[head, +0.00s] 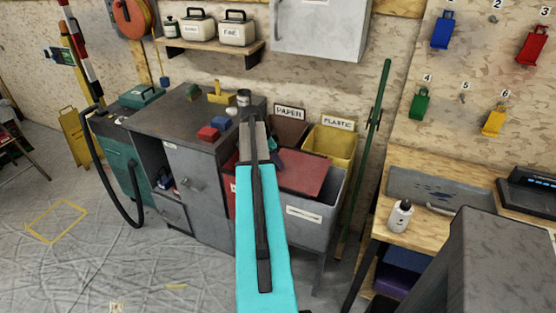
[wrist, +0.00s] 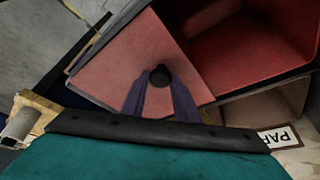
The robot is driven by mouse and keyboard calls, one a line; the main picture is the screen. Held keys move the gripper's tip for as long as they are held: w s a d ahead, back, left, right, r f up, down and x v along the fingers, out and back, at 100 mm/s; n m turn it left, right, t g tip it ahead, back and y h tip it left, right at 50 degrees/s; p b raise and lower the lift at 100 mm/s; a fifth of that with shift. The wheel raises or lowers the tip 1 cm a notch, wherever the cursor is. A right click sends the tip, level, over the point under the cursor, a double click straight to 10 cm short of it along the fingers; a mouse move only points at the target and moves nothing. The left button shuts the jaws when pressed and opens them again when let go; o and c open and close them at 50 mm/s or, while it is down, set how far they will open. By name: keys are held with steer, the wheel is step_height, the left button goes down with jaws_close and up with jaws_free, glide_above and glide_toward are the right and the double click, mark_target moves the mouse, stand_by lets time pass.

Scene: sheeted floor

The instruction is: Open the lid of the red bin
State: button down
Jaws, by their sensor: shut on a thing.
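The red lid (head: 303,172) lies to the right of the red bin (head: 231,184) in the head view, over the grey bin. In the wrist view the lid (wrist: 130,58) is a flat pinkish-red panel with a round black knob (wrist: 160,74). My gripper (wrist: 158,82) is shut on this knob, one finger on each side. The inside of the red bin (wrist: 240,55) shows uncovered beside the lid. In the head view my arm hides much of the red bin and the knob. I cannot tell whether the lid touches the grey bin.
The grey bin (head: 309,220) stands in front at the right of the red bin. The paper bin (head: 290,131) and yellow plastic bin (head: 331,143) stand behind. A grey workbench (head: 190,122) is at the left, a wooden table (head: 400,165) at the right. A green pole (head: 371,130) leans nearby.

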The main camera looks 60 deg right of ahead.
steer(key=c, duration=1.4)
jaws_free()
steer(key=shift+w, duration=0.15)
steer(key=shift+r, duration=0.1)
steer(key=shift+b+v, duration=1.5)
steer(key=shift+v, duration=5.35)
steer(key=shift+a, duration=0.15)
